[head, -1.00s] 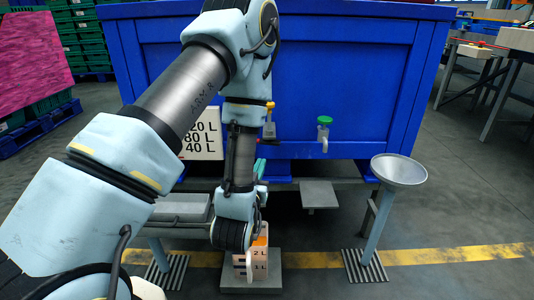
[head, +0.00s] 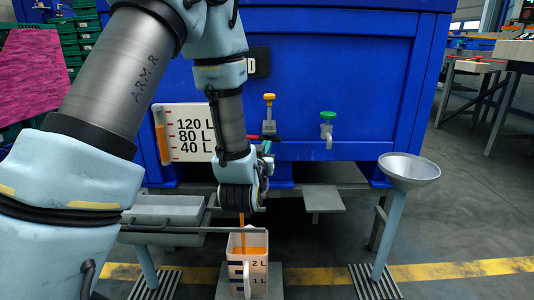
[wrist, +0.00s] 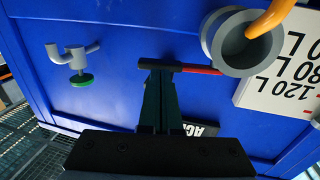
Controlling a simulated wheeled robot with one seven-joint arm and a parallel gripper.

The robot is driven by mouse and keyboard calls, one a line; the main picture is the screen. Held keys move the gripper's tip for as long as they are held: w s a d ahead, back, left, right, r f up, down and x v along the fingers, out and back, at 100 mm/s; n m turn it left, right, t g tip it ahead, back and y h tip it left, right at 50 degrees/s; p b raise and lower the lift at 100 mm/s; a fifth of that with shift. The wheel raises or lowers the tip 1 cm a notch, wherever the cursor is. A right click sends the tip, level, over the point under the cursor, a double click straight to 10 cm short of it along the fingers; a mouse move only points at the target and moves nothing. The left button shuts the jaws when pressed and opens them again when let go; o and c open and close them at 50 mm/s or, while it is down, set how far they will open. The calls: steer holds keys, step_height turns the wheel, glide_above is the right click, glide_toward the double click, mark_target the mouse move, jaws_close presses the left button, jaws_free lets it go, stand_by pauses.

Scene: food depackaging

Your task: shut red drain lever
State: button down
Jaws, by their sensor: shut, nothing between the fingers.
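The drain lever (wrist: 197,69) is a thin bar, red on one part and dark at its end, on the front of the blue tank; it shows in the head view (head: 256,137). My gripper (wrist: 157,78) is shut and empty, its fingertips overlapping the dark end of the lever in the wrist view; I cannot tell whether they touch. Beside the lever is the grey drain outlet (wrist: 238,42), with orange liquid (wrist: 270,18) running out. In the head view the stream (head: 241,225) falls into a white measuring jug (head: 236,279), whose orange surface is near the 2 L mark.
A yellow-handled valve (head: 269,100) and a green-handled tap (head: 327,128) are on the blue tank (head: 340,60). A level board (head: 190,150) is left of my wrist. A grey funnel (head: 408,172) stands on a post at right. A grey tray (head: 165,212) is at left.

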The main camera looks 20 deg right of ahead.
steer(key=shift+x, duration=0.95)
steer(key=shift+w+d+n+t+y, duration=0.5)
steer(key=shift+w+d+n+y, duration=0.1)
steer(key=shift+d+y, duration=0.25)
